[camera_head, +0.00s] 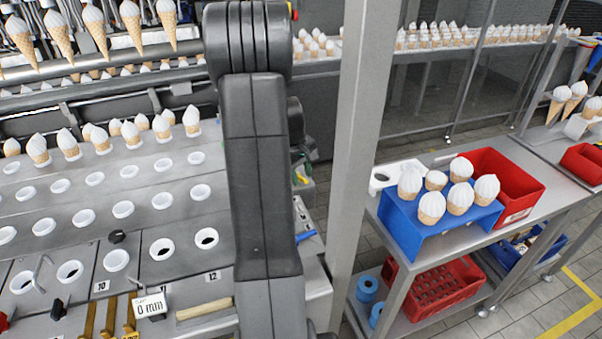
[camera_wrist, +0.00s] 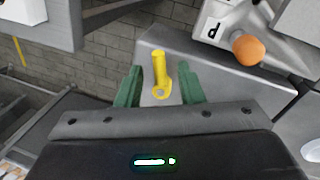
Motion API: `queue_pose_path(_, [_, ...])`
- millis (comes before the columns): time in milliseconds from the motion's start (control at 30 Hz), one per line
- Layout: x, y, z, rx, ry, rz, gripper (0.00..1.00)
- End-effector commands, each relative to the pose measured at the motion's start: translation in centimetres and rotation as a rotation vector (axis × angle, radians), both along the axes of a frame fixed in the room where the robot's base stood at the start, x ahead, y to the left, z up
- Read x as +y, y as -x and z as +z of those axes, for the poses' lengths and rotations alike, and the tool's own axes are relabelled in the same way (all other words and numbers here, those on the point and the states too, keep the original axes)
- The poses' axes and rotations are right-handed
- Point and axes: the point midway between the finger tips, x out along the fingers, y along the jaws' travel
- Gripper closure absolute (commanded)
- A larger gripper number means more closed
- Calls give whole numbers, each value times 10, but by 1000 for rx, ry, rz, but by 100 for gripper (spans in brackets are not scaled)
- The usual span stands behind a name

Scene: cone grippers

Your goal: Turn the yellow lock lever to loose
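The yellow lock lever (camera_wrist: 159,68) shows in the wrist view, on a grey metal housing. Its round handle points to the top of the picture, and its flat base has a bolt. My gripper (camera_wrist: 160,72) has two green fingers standing apart, one on each side of the lever. A gap shows between the lever and each finger, and nothing is held. Loose or lock markings on the lever cannot be made out. In the head view my dark arm covers the middle, and the lever cannot be told for sure there.
An orange knob (camera_wrist: 248,50) sits beside a white plate (camera_wrist: 218,30) marked "d", right of the lever. In the head view, a grey post (camera_head: 362,150) stands right of my arm. A blue holder (camera_head: 425,228) with cones stands on a side table.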

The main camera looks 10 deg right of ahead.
Motion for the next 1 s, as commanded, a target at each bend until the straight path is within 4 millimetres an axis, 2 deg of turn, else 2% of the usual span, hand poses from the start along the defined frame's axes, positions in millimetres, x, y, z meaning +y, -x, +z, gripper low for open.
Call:
queue_pose_path(233, [0,0,-1,0,0,0,66])
queue_pose_path(267, [0,0,-1,0,0,0,70])
queue_pose_path(400, [0,0,-1,0,0,0,97])
queue_pose_path(433, [0,0,-1,0,0,-1,100])
queue_pose_path(633, [1,0,-1,-1,0,-20,100])
queue_pose_path(1000, [5,1,-1,0,0,-196,100])
